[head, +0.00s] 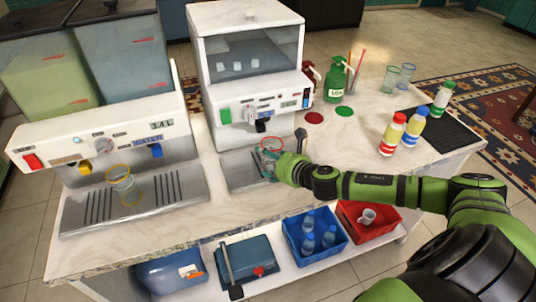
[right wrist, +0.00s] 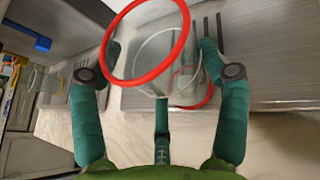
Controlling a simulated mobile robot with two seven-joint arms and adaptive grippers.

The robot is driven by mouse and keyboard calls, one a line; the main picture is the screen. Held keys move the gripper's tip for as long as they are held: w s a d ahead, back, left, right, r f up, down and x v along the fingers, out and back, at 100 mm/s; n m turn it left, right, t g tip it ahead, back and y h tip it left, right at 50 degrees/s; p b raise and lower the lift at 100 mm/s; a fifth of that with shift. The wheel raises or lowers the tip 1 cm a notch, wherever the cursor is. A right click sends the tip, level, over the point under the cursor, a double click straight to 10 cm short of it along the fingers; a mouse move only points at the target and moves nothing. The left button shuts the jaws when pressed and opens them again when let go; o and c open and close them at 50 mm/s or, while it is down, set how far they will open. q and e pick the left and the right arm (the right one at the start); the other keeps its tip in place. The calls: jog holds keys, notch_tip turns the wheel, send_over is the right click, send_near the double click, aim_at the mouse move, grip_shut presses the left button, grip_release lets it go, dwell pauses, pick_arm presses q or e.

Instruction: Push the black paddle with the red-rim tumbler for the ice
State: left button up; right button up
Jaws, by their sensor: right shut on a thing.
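My right gripper (head: 274,167) is shut on the red-rim tumbler (head: 271,145), a clear glass held upright at the front of the ice dispenser (head: 245,75). The black paddle (head: 261,125) is on the dispenser's front, a little above and left of the tumbler's rim in the head view. I cannot tell whether they touch. In the right wrist view the tumbler (right wrist: 148,82) sits between the two fingers (right wrist: 160,50), its red rim towards the camera. The black paddle cannot be made out there. My left gripper is not in view.
The drip tray (head: 240,178) lies below the tumbler. At left, the juice and water dispenser (head: 110,140) has a yellow-rim tumbler (head: 121,182) on its tray. Behind my right arm stand a green pump bottle (head: 335,80), capped bottles (head: 391,135) and clear glasses (head: 391,78).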

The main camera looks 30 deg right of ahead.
jog(key=s, duration=0.2)
jog(key=s+a, duration=0.1)
jog(key=s, duration=0.2)
jog(key=s+a, duration=0.1)
jog(key=s, duration=0.2)
jog(key=shift+r+p, duration=0.1)
jog(key=shift+p, duration=0.25)
jog(key=shift+w, duration=0.1)
jog(key=p, duration=0.5)
jog(key=shift+a+r, duration=0.15)
jog(key=shift+r, duration=0.2)
jog(key=shift+f+p, duration=0.25)
jog(key=shift+p, duration=0.15)
jog(key=shift+f, duration=0.1)
jog(key=shift+d, duration=0.2)
